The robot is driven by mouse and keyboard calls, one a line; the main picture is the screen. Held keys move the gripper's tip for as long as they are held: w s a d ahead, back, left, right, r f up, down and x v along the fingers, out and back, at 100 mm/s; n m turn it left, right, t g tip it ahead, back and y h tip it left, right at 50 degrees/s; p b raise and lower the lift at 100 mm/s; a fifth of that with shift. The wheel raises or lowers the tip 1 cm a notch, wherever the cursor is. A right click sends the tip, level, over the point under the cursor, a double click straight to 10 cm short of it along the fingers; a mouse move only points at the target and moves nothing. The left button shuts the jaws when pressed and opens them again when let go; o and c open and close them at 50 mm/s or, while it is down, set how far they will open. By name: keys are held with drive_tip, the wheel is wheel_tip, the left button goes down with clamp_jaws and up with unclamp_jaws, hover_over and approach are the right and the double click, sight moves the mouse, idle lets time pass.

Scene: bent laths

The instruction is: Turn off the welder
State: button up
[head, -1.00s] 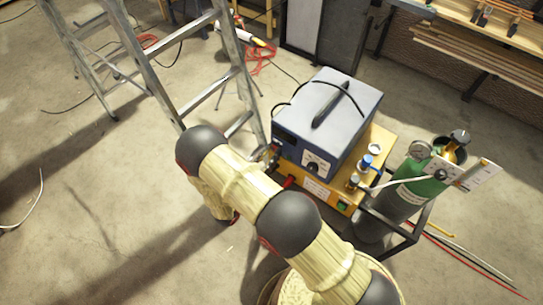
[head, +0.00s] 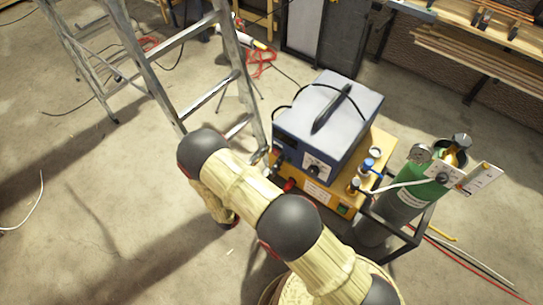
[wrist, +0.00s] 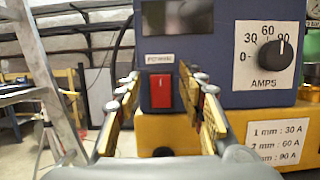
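The welder (head: 345,122) is a blue-grey box with a black top handle, on a yellow base. In the wrist view its front (wrist: 214,52) carries a red rocker switch (wrist: 161,92) under a small white label that I cannot read. Above it is a dark display (wrist: 176,17). A black AMPS knob (wrist: 272,58) is to the right of the switch. My gripper (wrist: 166,100) is open and empty, with one finger on each side of the switch in the picture. I cannot tell how far the fingertips are from the panel.
A yellow base (head: 325,192) with a green button and valves sits under the welder. A green gas cylinder (head: 405,195) stands to its right in a dark frame. A metal ladder (head: 205,93) stands close on the left. The floor further left is mostly clear.

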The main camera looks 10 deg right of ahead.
drive_tip(key=v, duration=1.2)
idle(0.3)
